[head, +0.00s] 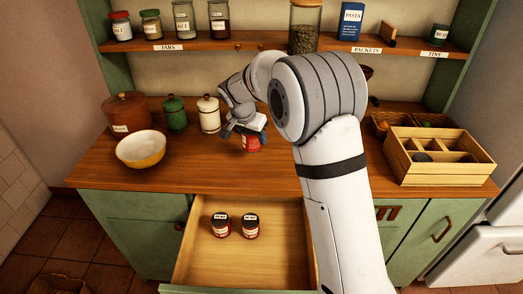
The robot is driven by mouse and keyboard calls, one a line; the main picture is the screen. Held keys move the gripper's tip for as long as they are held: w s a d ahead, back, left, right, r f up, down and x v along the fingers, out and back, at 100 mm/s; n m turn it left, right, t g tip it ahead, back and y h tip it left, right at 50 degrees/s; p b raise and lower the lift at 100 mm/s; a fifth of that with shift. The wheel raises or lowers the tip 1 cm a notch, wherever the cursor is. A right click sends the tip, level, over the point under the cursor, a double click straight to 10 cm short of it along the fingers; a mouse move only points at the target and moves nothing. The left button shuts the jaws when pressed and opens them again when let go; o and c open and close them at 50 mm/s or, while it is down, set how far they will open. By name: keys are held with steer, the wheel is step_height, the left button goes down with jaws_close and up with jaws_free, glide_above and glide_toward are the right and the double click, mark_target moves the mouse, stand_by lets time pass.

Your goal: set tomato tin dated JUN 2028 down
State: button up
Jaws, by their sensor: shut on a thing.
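A red tin (252,146) is held in my gripper (245,134), which is shut on it from above. The gripper and tin are over the wooden counter, toward its middle. I cannot tell whether the tin's base touches the counter. Two more red tins with dark lids and white lid labels, a left tin (220,224) and a right tin (250,225), stand in the open drawer (233,262). The dates on all three tins are too small to read.
A yellow bowl (141,151), a brown crock (128,113) and green and white canisters stand left. A divided wooden box (440,172) stands right. The shelf (270,47) has JARS, PACKETS and TINS labels; a dark green tin (438,35) sits above TINS. The front counter is clear.

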steer(key=shift+f, duration=3.05)
steer(key=shift+f, duration=0.15)
steer(key=o, duration=1.2)
steer(key=shift+c, duration=0.2)
